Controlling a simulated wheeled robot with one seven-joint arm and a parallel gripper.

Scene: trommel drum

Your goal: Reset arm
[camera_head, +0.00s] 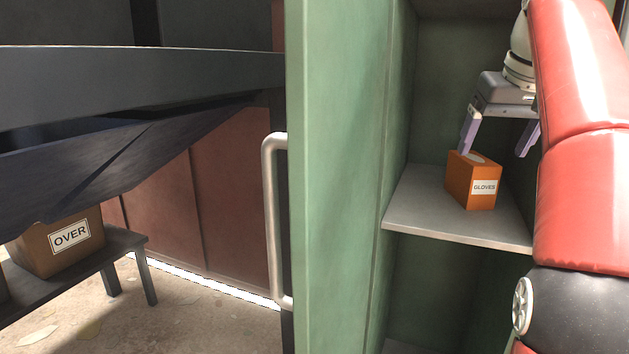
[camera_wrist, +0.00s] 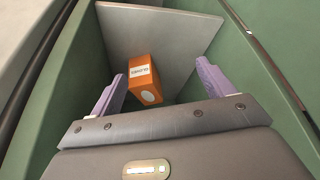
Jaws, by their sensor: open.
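My gripper (camera_head: 499,137) is inside the open green cabinet, above its grey shelf (camera_head: 430,215). Its two purple fingers are spread wide and hold nothing. An orange box labelled GLOVES (camera_head: 471,185) stands on the shelf, just below the left finger in the head view. In the wrist view the box (camera_wrist: 144,82) shows beyond the fingertips, nearer the left finger. A gap between the left fingertip and the box is hard to judge. My red arm covers the right part of the cabinet.
The green cabinet door or side panel (camera_head: 335,180) with a grey handle (camera_head: 272,220) stands left of the shelf. A box labelled OVER (camera_head: 65,245) sits on a low dark bench (camera_head: 130,243) under a dark sloped structure (camera_head: 140,75). Some floor at lower left is clear.

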